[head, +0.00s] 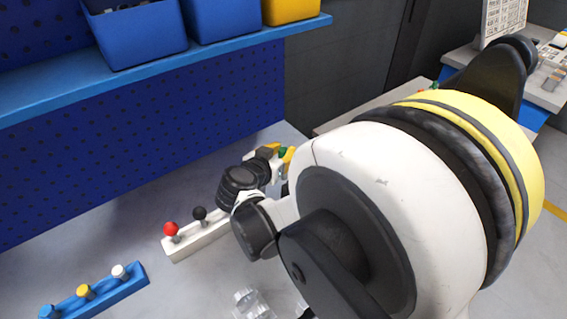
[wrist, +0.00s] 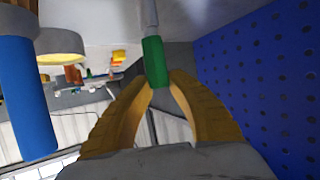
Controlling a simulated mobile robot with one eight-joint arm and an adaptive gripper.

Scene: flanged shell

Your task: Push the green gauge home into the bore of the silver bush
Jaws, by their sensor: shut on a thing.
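The green gauge (wrist: 155,62) is held between the yellow fingertips of my gripper (wrist: 160,82) in the wrist view. A thin grey shank runs from its green part up to the top edge of that view. A shiny silver piece (head: 252,304) sits at the bottom edge of the head view. I cannot tell whether it is the silver bush, and no bore is clearly visible.
A white rack (head: 190,244) with a red knob (head: 171,229) and a black knob (head: 200,213) stands near my gripper. A blue rack (head: 107,296) holds knobs at lower left. A blue pegboard wall (head: 140,140) and blue shelf (head: 170,55) with bins rise behind.

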